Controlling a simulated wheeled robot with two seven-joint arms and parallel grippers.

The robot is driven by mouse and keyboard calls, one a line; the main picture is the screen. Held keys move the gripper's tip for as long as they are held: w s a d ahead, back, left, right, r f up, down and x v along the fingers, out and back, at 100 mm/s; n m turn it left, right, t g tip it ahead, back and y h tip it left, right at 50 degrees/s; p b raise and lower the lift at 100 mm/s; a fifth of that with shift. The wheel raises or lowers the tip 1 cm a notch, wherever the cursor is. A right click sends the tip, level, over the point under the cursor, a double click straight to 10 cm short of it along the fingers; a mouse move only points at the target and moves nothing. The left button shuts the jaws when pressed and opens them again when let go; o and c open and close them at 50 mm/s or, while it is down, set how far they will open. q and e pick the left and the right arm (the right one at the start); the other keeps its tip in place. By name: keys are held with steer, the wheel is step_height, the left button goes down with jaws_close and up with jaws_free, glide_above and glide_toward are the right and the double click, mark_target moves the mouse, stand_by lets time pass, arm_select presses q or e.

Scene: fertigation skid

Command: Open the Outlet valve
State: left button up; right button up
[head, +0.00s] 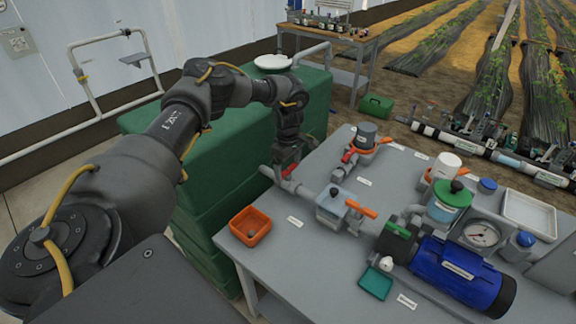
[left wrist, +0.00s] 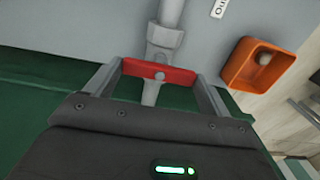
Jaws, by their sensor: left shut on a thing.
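The Outlet valve (left wrist: 163,40) is a grey pipe fitting with a red lever handle (left wrist: 158,72), seen in the left wrist view. The handle lies crosswise to the pipe. My left gripper (left wrist: 155,78) is shut on it, with one finger at each end. In the head view the gripper (head: 286,165) reaches down to the valve at the table's left edge, and the red handle (head: 289,170) is partly hidden by it. A white label (head: 295,221) stands near the pipe; in the left wrist view it reads "Ou" before the frame cuts it. My right gripper is not in view.
An orange tray (head: 241,239) with a small round thing stands near the table's front left. A grey filter box (head: 333,205) with an orange handle, a blue pump (head: 458,272) and a gauge (head: 482,234) stand rightward. A green tank (head: 225,150) adjoins the table.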

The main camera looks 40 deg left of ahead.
arm_select(q)
steer(key=shift+n, duration=0.4)
steer(key=n+p, duration=0.1)
steer(key=n, duration=0.2)
steer(key=n+p, duration=0.1)
steer(key=n, duration=0.3)
steer(key=shift+n, duration=0.3)
steer(key=n+p, duration=0.1)
steer(key=n, duration=0.8)
steer(key=shift+n+p, duration=0.3)
steer(key=o, duration=0.9)
